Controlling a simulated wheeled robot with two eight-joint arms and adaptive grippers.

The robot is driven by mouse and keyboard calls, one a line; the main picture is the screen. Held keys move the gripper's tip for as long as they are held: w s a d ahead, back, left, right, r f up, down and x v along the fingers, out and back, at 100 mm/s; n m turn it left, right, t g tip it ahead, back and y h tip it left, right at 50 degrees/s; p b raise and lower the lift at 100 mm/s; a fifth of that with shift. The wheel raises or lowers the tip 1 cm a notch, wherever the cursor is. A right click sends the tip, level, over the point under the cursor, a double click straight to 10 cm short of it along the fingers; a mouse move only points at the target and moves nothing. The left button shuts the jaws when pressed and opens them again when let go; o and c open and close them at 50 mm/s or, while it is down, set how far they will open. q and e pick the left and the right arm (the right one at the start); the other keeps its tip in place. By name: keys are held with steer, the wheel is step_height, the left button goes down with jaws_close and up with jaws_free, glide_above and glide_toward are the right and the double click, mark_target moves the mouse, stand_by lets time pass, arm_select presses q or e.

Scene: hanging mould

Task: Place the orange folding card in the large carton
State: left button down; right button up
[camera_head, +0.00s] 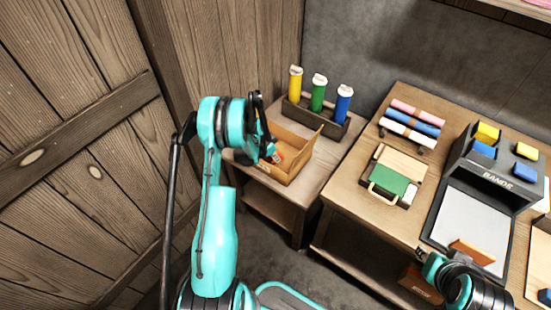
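The large carton (299,158) is an open cardboard box on the low wooden table at the centre. My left gripper (268,147) is at the carton's left side, over its opening, with the fingers partly hidden by the wrist. A small orange-red thing (278,157) shows inside the carton, close beside these fingers; I cannot tell whether it is held or whether it is the folding card. A flat orange-brown piece (472,251) lies on the grey board at the right. My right gripper (427,262) is at the lower right, to the left of that piece, its fingers small and unclear.
A dark rack (330,127) with yellow, green and blue bottles stands behind the carton. The right table holds rolled cloths (411,122), a green-and-tan case (392,181) and a dark stand (490,165) with coloured blocks. A smaller box (420,284) is low at the right.

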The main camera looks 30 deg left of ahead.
arm_select(q)
steer(key=shift+f, duration=0.15)
steer(key=c, duration=1.7)
jaws_free()
